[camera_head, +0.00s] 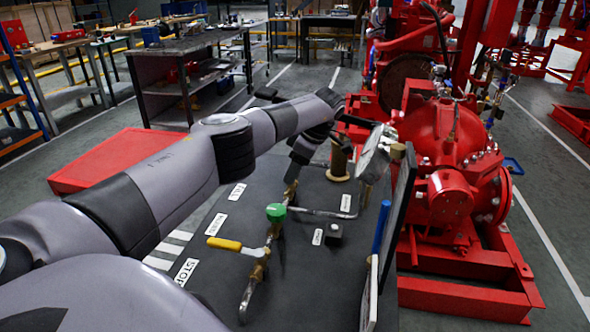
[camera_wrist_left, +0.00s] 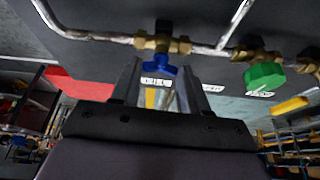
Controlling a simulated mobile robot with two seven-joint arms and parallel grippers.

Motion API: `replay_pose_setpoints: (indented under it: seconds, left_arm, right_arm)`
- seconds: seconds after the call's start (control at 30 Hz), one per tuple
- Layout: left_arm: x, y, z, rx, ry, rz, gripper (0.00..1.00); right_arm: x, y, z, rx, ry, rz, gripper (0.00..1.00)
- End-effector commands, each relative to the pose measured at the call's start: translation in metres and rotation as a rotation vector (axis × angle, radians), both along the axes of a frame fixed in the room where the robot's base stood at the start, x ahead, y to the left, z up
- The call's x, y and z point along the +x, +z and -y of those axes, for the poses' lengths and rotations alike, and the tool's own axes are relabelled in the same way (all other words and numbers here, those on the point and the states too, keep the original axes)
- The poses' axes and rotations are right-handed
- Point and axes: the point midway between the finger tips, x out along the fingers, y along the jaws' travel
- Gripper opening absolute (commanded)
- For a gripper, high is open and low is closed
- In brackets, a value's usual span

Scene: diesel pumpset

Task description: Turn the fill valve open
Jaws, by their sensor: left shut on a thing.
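My left gripper (camera_head: 302,150) reaches over the dark panel (camera_head: 215,280) to the far end of a row of valves. In the left wrist view the gripper (camera_wrist_left: 161,76) has its two fingers on either side of a blue valve handle (camera_wrist_left: 165,63) and is shut on it. The handle sits on a brass valve body (camera_wrist_left: 163,44) in a silver pipe. In the head view the gripper hides the blue handle. My right gripper is not in view.
A green knob (camera_head: 276,212) and a yellow lever (camera_head: 226,244) are on the same pipe line, nearer to me. A gauge (camera_head: 374,155) and a brass cylinder (camera_head: 339,163) stand close to the gripper. A red pump (camera_head: 450,150) is to the right.

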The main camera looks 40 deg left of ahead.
Motion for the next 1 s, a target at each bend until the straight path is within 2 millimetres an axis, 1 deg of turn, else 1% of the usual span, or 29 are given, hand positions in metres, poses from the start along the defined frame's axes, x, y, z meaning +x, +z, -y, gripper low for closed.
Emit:
replay_pose_setpoints:
  seconds: [0.23, 0.27, 0.3, 0.33, 0.67, 0.77, 1.0]
  left_arm:
    - [0.0, 0.001, -0.001, 0.002, 0.001, 0.001, 0.14]
    - [0.0, 0.001, -0.001, 0.001, 0.001, 0.001, 0.48]
    - [0.0, 0.001, -0.001, 0.001, 0.001, 0.001, 0.61]
    - [0.0, 0.001, -0.001, 0.001, 0.001, 0.001, 0.7]
    - [0.001, 0.003, 0.001, 0.001, -0.002, 0.001, 0.7]
    - [0.003, 0.012, 0.004, 0.0, -0.002, 0.003, 0.7]
    - [0.009, 0.049, 0.018, 0.002, -0.002, 0.003, 0.7]
  right_arm:
    - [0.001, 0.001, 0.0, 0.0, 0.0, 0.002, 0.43]
    - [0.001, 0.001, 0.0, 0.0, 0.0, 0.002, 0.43]
    - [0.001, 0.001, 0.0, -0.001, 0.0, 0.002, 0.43]
    - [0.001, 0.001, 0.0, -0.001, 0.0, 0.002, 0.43]
    - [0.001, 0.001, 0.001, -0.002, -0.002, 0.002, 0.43]
    - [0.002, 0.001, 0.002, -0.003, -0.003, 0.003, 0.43]
    - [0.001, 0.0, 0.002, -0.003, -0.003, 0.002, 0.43]
